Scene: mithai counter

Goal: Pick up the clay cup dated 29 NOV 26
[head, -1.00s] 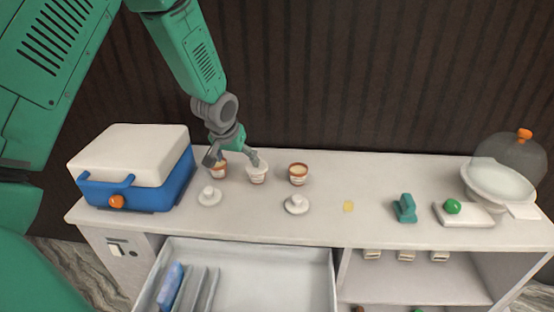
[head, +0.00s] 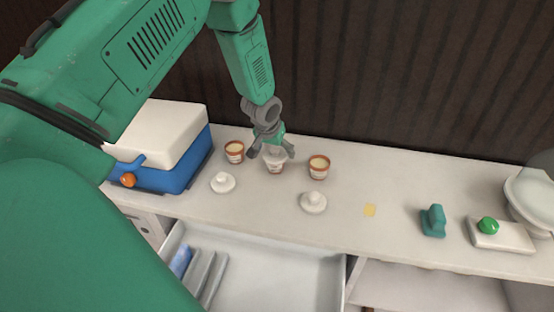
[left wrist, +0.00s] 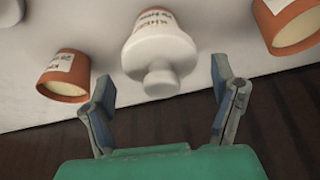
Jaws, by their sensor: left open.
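Three clay cups stand in a row at the back of the counter: a left cup (head: 235,152), a middle cup (head: 275,166) wearing a white knobbed lid (left wrist: 158,60), and a right cup (head: 319,167). The outer two are open, with pale filling. Their printed labels are too small or blurred to read a date. My left gripper (head: 270,153) is open over the middle cup, pointing down. In the left wrist view, the lidded cup lies between the fingers' directions, with the open cups (left wrist: 65,75) and (left wrist: 290,25) outside them. My right gripper is not in view.
Two loose white lids (head: 223,183) and (head: 313,202) lie in front of the outer cups. A blue cooler (head: 190,165) stands left. An open drawer (head: 270,270) is below.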

